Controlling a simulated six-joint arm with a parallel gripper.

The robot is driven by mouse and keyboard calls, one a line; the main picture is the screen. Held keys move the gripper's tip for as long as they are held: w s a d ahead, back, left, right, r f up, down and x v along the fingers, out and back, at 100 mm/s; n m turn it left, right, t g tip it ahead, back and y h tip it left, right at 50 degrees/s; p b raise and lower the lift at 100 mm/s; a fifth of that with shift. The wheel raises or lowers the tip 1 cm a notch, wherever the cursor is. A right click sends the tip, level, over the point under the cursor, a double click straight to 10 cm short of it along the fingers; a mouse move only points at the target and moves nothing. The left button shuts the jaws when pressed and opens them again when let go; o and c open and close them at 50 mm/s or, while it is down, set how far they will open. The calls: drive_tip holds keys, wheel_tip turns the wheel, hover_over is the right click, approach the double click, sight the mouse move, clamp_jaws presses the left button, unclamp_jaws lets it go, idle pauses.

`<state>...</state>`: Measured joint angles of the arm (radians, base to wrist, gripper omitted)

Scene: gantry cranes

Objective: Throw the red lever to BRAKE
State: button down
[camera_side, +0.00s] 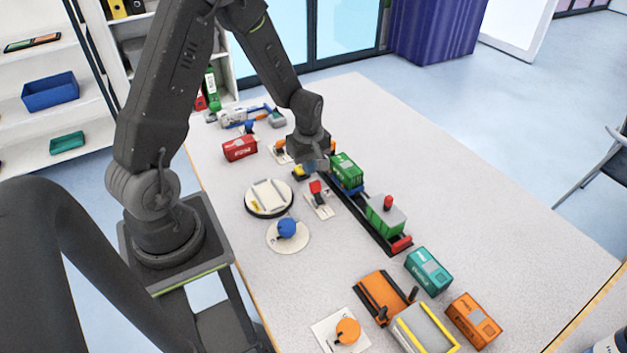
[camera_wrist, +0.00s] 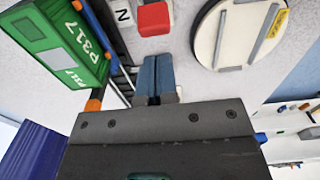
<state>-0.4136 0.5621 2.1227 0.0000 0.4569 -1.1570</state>
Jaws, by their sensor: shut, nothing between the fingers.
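The red lever (camera_side: 316,187) stands on a pale plate (camera_side: 322,209) beside the track. Its red top (camera_wrist: 153,18) shows at the upper edge of the wrist view, with a letter N on the plate to its left. No BRAKE label is legible. My gripper (camera_side: 318,166) is just behind the lever in the side view, close above the table. In the wrist view its blue-grey fingers (camera_wrist: 155,62) are together and empty, with a small gap between their tips and the red top.
A green container (camera_side: 347,170) sits on the dark track (camera_side: 373,221) right of the lever, with a green and grey loco (camera_side: 385,215) nearer. A round turntable (camera_side: 269,198) lies left, and a blue knob (camera_side: 287,227) nearer.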

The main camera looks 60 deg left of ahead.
sight(314, 181)
drive_tip(key=shift+f, duration=1.5)
drive_tip(key=shift+d, duration=1.35)
drive_tip(key=shift+f, duration=0.1)
drive_tip(key=shift+a, duration=0.6)
wheel_tip(314, 181, up, 7)
